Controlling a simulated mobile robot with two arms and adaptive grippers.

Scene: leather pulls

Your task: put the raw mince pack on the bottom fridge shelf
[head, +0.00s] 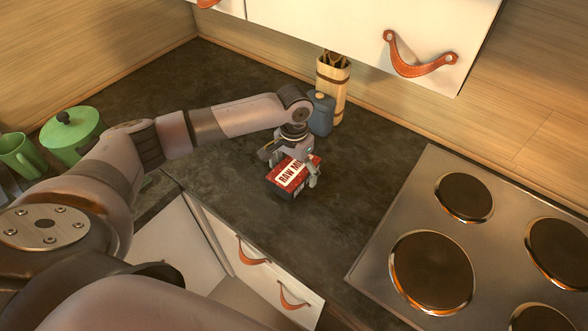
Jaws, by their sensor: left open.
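The raw mince pack (284,186) is a small red and dark box with a white "RAW MI…" label. It lies on the dark countertop in the middle of the head view. My left gripper (293,172) is right over the pack and pointing down, with its open fingers at the pack's sides. I cannot tell whether the fingers touch it. Part of the pack's top is hidden by the gripper. My right gripper is not in view. No fridge shelf can be made out.
A blue bottle (321,113) and a wooden holder (338,80) stand just behind my gripper. A green lidded pot (72,134) and green mug (18,155) are at the left. The hob (480,250) is at the right. White drawers with leather pulls (251,252) are below the counter.

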